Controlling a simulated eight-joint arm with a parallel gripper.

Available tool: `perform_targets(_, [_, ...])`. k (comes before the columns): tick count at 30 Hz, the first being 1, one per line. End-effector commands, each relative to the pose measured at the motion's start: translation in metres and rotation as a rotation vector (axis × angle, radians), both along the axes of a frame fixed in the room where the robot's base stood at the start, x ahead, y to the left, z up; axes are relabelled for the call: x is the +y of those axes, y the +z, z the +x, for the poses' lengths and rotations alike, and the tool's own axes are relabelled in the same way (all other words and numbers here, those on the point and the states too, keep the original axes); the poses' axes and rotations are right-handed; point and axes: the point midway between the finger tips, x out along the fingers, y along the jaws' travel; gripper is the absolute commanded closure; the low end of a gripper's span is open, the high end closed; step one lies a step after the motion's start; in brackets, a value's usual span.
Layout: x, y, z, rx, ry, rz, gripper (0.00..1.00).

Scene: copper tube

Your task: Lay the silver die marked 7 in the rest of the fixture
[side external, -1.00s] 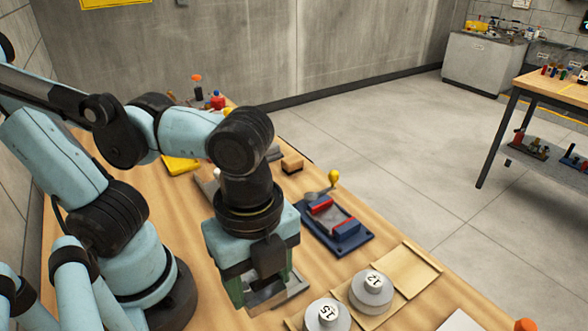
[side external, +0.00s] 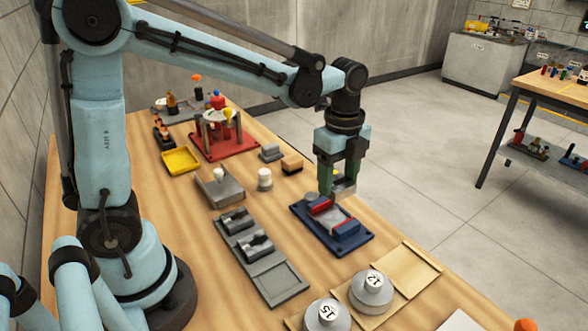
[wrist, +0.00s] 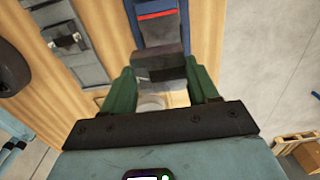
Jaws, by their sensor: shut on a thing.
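My gripper (side external: 341,188) is shut on a silver-grey block (wrist: 158,64), taken to be the die; no number is legible on it. In the wrist view the block sits between the green fingers of my gripper (wrist: 162,76). The fixture's red bar (wrist: 157,15) shows in the wrist view, beyond the die.
A grey rack (side external: 272,280) left of the fixture holds two dies, and its near slot is bare. Weights marked 12 (side external: 372,285) and 15 (side external: 326,315) stand nearer the camera. A red stand (side external: 232,145), yellow tray (side external: 181,160) and small blocks stand farther back.

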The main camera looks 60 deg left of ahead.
Motion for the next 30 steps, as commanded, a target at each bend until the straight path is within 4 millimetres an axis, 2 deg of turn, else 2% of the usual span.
perform_targets(4, [0.006,-0.002,0.005,0.000,0.000,0.000,0.91])
perform_targets(17, [0.007,-0.006,0.005,0.000,0.000,0.000,0.91])
perform_targets(30, [0.007,-0.040,0.005,0.000,0.000,0.000,0.91])
